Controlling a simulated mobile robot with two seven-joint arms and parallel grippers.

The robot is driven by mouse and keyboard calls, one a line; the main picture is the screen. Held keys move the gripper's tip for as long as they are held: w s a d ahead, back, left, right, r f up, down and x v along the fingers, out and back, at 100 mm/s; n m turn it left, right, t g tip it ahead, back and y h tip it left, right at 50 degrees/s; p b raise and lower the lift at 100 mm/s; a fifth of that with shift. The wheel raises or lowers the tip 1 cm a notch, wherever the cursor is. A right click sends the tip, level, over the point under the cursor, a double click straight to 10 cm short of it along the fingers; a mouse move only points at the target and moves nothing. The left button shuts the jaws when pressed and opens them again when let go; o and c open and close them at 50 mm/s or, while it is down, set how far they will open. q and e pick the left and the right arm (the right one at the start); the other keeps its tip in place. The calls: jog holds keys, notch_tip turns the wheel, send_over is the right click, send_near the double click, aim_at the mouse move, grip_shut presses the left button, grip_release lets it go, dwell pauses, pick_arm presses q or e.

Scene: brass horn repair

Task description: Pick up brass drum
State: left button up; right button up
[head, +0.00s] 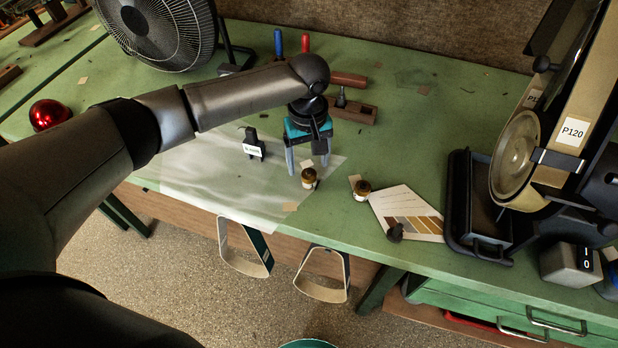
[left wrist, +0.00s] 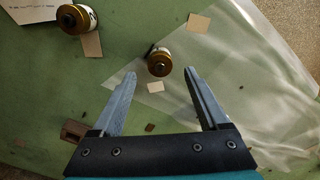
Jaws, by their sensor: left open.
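A small brass drum (head: 309,178) with a brass top and pale side stands upright on the green bench, at the right edge of a clear plastic sheet. A similar brass drum (head: 361,190) stands to its right, beside a colour card. In the left wrist view, the first drum (left wrist: 160,64) is just beyond and between my fingertips, and the second drum (left wrist: 74,19) is at the upper left. My left gripper (head: 308,163) is open and empty, pointing down above the bench close to the first drum. My right gripper is not in view.
The plastic sheet (head: 215,185) covers the bench left of the drums. The colour card (head: 408,213) lies right of them. A belt grinder (head: 515,160) and black tray (head: 465,200) stand further right. A fan (head: 160,30) and wooden block (head: 352,110) are behind. The bench's front edge is close.

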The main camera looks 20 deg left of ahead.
aim_at(309, 171)
pick_arm(q)
jog(key=f, duration=0.4)
jog(key=shift+s+d+f+b, duration=0.2)
jog(key=shift+s+f+b, duration=0.05)
jog(key=shift+s+b, duration=0.1)
jog(key=shift+c, duration=0.2)
grip_shut()
